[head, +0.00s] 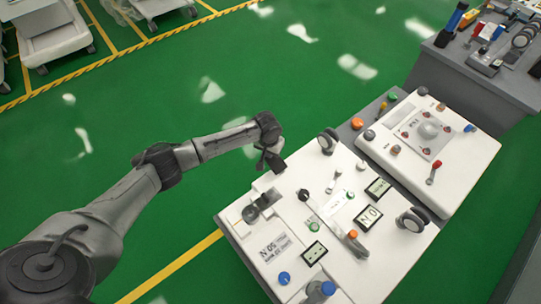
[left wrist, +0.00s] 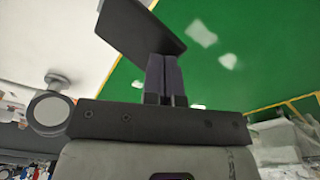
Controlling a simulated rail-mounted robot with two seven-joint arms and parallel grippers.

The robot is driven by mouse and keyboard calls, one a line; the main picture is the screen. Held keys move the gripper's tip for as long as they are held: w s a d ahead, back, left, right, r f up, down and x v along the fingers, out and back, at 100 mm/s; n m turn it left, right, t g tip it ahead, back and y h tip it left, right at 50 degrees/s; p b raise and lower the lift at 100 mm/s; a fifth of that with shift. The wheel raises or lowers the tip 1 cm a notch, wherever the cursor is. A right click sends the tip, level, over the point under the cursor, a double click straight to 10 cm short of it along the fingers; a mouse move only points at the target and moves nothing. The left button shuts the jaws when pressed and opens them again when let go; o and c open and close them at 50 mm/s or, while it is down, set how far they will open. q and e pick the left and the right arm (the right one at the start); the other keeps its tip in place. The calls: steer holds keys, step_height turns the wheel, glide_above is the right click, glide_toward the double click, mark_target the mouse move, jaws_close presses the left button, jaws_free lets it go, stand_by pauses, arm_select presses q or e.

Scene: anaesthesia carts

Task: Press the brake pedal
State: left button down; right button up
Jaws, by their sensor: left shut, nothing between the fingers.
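My left gripper (head: 274,158) is at the far left corner of the white cart panel. In the left wrist view its two fingers (left wrist: 165,78) are together with nothing between them. A flat dark plate (left wrist: 141,25), which looks like the pedal, lies just beyond the fingertips and is tilted. I cannot tell whether the fingers touch it. In the head view a small dark plate (head: 276,163) shows at the gripper's end, by the panel edge. My right gripper is in neither view.
The white panel (head: 283,180) carries knobs, labels and black wheels (head: 328,141). A round grey disc (left wrist: 48,110) stands left of the fingers in the left wrist view. A second white unit (head: 455,160) and a grey cart (head: 455,85) lie farther right. Green floor (head: 200,60) is open behind.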

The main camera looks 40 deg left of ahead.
mark_target(267, 163)
arm_select(q)
steer(key=shift+f+b, duration=0.5)
steer(key=shift+f, duration=1.35)
steer(key=shift+s+d+r, duration=0.1)
steer(key=shift+r+p, duration=0.25)
steer(key=shift+p, duration=0.3)
steer(key=s+p, duration=0.1)
steer(key=p, duration=0.2)
steer(key=s+r+p, duration=0.1)
steer(key=shift+s+d+p, duration=0.25)
steer(key=shift+s+p, duration=0.05)
steer(key=shift+p, duration=0.1)
steer(key=shift+f, duration=0.2)
